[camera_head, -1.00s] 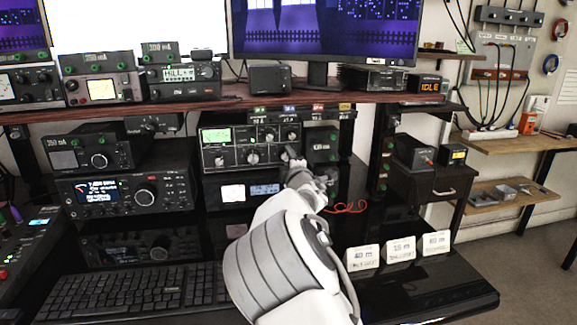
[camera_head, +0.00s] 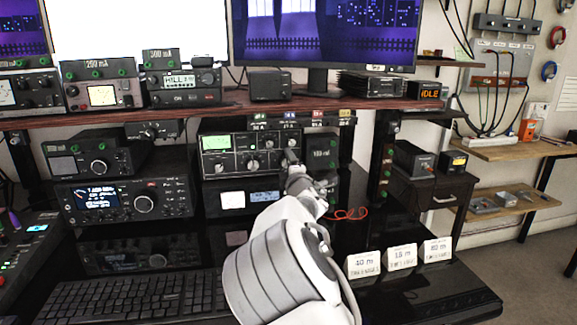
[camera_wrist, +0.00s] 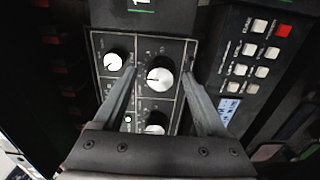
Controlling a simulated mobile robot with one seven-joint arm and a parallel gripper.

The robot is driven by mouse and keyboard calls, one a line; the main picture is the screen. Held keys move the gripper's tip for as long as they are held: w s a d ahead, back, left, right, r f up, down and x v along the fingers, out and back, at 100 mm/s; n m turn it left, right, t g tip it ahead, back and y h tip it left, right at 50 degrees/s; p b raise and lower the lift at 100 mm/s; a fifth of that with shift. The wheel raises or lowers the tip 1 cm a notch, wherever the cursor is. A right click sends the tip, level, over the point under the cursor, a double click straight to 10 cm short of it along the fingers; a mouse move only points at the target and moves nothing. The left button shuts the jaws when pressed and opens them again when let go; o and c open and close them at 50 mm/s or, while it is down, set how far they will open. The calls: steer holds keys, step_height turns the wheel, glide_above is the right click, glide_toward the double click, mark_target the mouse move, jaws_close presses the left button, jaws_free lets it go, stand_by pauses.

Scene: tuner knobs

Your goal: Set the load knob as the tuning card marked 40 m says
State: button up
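The tuner (camera_head: 231,165) is a dark box with a green display and several round knobs, under the shelf in the head view. The 40 m card (camera_head: 363,264) stands at the left of three white cards on the desk; its small print is unreadable. My gripper (camera_wrist: 158,68) is open in the wrist view. Its fingers lie either side of a large silver-faced knob (camera_wrist: 158,76), with gaps on both sides. Two more knobs show, one at the upper left (camera_wrist: 113,62) and one nearer the gripper base (camera_wrist: 154,130). I cannot read which is the load knob.
The 15 m card (camera_head: 401,257) and the 80 m card (camera_head: 437,250) stand right of the 40 m card. A keyboard (camera_head: 130,300) lies in front. A button panel (camera_wrist: 250,65) is beside the knobs. The shelf (camera_head: 225,105) runs above the tuner.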

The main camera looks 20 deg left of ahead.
steer(key=p+v, duration=0.3)
steer(key=v, duration=1.4)
steer(key=shift+s, duration=0.25)
steer(key=shift+d, duration=0.1)
